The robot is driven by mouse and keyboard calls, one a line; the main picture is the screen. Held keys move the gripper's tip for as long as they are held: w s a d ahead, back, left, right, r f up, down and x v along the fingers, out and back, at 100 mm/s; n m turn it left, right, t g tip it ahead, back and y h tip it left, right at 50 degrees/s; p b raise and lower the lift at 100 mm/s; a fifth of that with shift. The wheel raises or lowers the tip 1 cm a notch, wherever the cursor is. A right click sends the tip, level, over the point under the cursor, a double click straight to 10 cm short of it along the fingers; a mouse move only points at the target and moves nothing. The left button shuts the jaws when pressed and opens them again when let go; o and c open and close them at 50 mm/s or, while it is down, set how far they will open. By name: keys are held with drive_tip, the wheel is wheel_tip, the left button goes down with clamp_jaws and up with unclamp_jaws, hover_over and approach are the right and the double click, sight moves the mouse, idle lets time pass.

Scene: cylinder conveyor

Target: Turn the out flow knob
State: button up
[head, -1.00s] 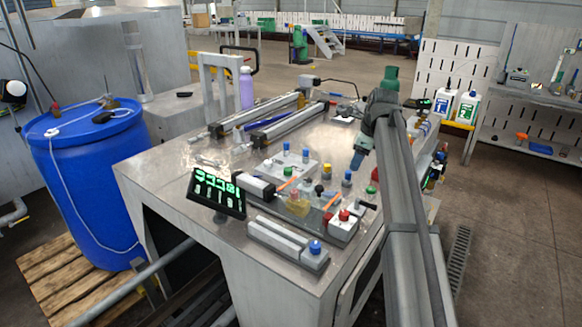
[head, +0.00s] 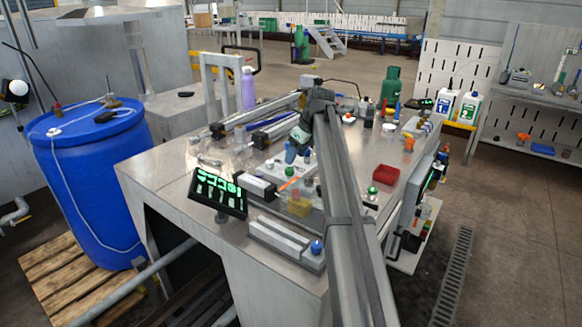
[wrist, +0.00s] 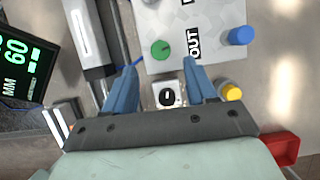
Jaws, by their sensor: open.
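A light grey panel (wrist: 212,58) bears a black OUT label (wrist: 193,43), seen in the wrist view. A green knob (wrist: 160,49) sits left of the label and a blue knob (wrist: 241,35) right of it. I cannot tell which knob the label names. My gripper (wrist: 160,70) is open and empty, its two blue fingers apart. In the wrist view the green knob shows just beyond the gap between the fingertips. In the head view my gripper (head: 297,154) is over the panel, and my arm hides much of the area.
A black knob on a small white block (wrist: 167,97) shows between the fingers, and a yellow knob (wrist: 231,91) to their right. A red tray (head: 384,175), the green-lit display (head: 217,194) and a grey block with a blue button (head: 316,247) stand around the workbench.

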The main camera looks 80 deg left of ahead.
sight(290, 169)
drive_tip(key=shift+x, duration=3.15)
clamp_jaws()
